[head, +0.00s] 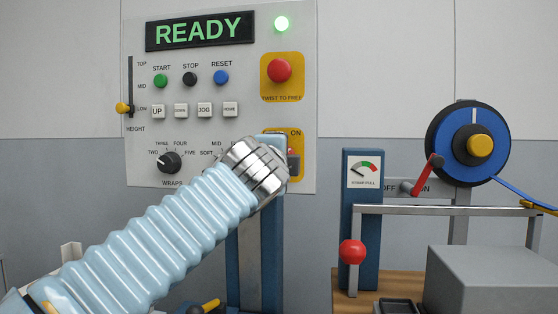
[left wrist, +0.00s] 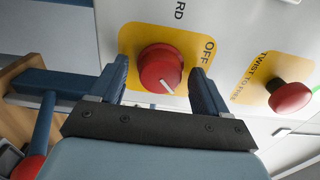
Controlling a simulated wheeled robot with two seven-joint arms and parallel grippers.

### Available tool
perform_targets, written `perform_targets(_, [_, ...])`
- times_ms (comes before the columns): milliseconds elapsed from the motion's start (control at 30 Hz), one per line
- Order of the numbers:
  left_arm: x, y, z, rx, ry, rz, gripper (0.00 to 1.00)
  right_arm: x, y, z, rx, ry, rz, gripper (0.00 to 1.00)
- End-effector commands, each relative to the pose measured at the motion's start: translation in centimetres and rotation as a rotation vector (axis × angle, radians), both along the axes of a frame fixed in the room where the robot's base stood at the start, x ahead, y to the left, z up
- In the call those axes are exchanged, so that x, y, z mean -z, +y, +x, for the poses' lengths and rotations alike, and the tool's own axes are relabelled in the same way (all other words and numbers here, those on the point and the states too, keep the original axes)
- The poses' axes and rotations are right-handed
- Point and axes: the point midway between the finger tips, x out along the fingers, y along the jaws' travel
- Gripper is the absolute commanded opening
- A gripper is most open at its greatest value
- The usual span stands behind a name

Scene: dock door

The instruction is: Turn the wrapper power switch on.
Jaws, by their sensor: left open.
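The wrapper power switch is a red rotary knob (left wrist: 160,66) on a yellow plate (left wrist: 130,38) marked OFF. In the left wrist view its white mark points to the lower right, away from the OFF label. My left gripper (left wrist: 160,76) is open, with one finger on each side of the knob; I cannot tell whether they touch it. In the head view my left wrist hides most of the switch; part of its yellow plate (head: 298,136) with ON shows. My right gripper is not in view.
The panel (head: 230,120) has a lit READY display (head: 199,31), a green lamp (head: 282,23) and a red twist-to-free stop button (head: 280,70) above the switch. Several other buttons and a dial (head: 168,162) lie left. A gauge post (head: 362,220) and blue reel (head: 467,142) stand right.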

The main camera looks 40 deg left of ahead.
Motion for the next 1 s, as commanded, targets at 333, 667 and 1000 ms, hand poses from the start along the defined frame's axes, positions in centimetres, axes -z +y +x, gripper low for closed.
perform_targets(333, [0.1,-2.6,-4.5,0.002,-0.005,0.003,0.76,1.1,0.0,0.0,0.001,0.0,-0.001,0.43])
perform_targets(667, [0.1,-5.9,-10.7,0.001,-0.002,0.001,0.76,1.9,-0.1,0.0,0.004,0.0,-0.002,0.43])
perform_targets(1000, [0.1,-6.7,-12.1,0.0,0.001,0.0,0.76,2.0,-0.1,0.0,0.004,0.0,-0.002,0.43])
